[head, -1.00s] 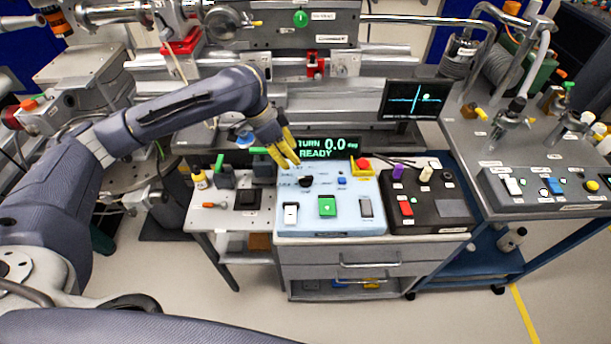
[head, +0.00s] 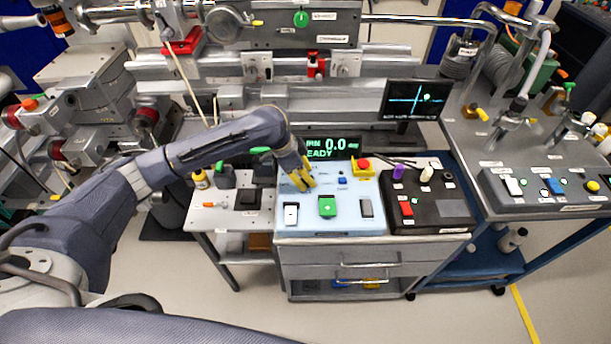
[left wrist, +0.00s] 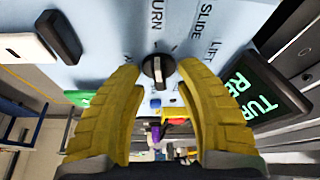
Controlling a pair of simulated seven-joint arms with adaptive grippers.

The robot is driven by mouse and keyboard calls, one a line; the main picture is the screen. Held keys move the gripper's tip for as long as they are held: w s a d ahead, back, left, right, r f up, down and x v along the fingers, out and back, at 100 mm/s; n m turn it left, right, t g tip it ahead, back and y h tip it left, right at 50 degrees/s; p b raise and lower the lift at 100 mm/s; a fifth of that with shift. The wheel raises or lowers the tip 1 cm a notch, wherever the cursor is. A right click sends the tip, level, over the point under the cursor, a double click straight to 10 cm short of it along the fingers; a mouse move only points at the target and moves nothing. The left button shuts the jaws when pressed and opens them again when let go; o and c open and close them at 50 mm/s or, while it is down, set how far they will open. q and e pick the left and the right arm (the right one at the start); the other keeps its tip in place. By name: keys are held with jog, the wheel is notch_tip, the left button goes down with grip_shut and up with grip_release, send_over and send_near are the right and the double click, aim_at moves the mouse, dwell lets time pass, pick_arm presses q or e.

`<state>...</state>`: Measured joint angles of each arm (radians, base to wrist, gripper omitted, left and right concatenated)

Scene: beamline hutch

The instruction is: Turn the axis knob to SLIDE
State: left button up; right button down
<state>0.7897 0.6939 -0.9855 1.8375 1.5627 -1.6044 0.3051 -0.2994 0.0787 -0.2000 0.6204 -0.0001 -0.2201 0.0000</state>
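The axis knob (left wrist: 158,68) is a round black knob with a pale pointer bar on the light blue control panel (head: 340,221). Printed labels TURN, SLIDE and LIFT lie around it in the left wrist view. My left gripper (head: 306,187) has yellow fingers and is over the knob's place on the panel, hiding the knob in the head view. In the left wrist view the left gripper (left wrist: 158,75) is open, with one finger on each side of the knob. I cannot tell whether the fingers touch it. My right gripper is not in view.
A black panel (head: 452,208) stands at right.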

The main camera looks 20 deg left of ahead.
pick_arm(q)
grip_shut()
dwell(0.3)
dwell(0.4)
jog(key=m+g, duration=0.1)
jog(key=m, duration=0.3)
jog(key=shift+w+h, duration=0.1)
jog(key=shift+h, duration=0.2)
jog(key=shift+m+g, duration=0.9)
jog(key=shift+m, duration=0.9)
